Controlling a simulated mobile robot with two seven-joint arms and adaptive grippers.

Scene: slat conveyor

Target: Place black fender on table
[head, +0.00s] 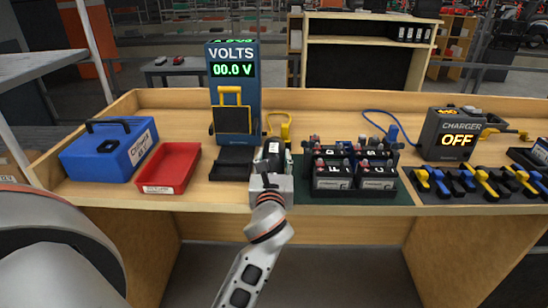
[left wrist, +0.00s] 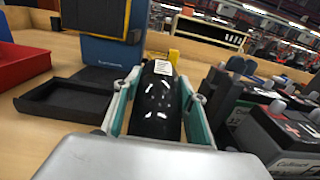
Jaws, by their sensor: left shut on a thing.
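The black fender, a glossy black rounded piece with a white label, is between the fingers of my left gripper (head: 270,178). It shows in the left wrist view (left wrist: 156,112) with a teal-padded finger on each side, and as a dark shape in the head view (head: 268,156). My left gripper is shut on it, near the front middle of the wooden table (head: 335,101). I cannot tell whether its underside touches the table. My right gripper is not in view.
Left of the gripper are a black tray (head: 232,162), a red tray (head: 170,168) and a blue box (head: 108,150). The volts display (head: 233,75) stands behind. Several batteries (head: 350,172) sit close on the right, with the charger (head: 450,133) beyond. Bare wood shows at the back.

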